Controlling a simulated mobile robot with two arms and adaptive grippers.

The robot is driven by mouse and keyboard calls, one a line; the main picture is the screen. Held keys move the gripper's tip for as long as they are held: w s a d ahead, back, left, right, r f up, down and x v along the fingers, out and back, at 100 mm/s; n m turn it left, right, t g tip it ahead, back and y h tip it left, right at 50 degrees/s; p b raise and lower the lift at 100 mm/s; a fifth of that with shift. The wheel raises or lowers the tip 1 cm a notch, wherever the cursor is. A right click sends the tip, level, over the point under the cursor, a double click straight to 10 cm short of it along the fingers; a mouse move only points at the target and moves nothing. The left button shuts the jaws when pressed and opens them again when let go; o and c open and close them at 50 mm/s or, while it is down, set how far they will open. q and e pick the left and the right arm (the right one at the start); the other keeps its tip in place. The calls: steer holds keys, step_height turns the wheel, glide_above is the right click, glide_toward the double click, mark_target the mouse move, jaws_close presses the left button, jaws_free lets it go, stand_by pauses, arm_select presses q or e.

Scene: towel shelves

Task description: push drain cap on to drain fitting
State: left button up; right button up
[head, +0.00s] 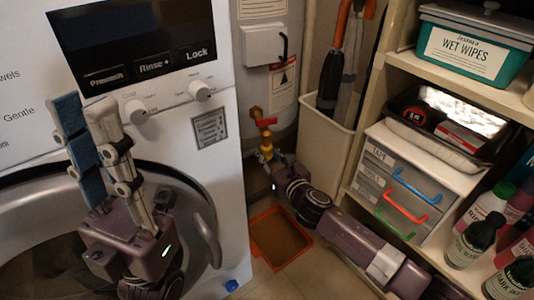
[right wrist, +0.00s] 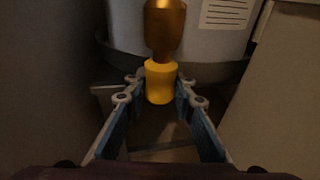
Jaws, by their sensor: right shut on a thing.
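The brass drain fitting (head: 256,113) with a red handle comes down from the grey tank beside the washer. Its lower end also shows at the top of the right wrist view (right wrist: 165,28). The yellow drain cap (right wrist: 160,82) is directly under the fitting, and their ends look to meet; how far it is seated I cannot tell. My right gripper (right wrist: 160,88) is shut on the cap, a finger on each side. In the head view the right gripper (head: 270,160) is low by the tank.
An orange tray (head: 258,243) lies on the floor below the fitting. A beige bin (head: 322,148) with umbrellas stands right of the tank. Shelves (head: 425,70) with wipes, drawers and bottles fill the right side. The washer (head: 222,90) fills the left.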

steer(key=shift+r, duration=0.25)
steer(key=o, duration=1)
steer(key=shift+f, duration=0.1)
steer(key=v, duration=1.2)
steer(key=shift+f, duration=0.1)
steer(key=shift+s+a, duration=0.1)
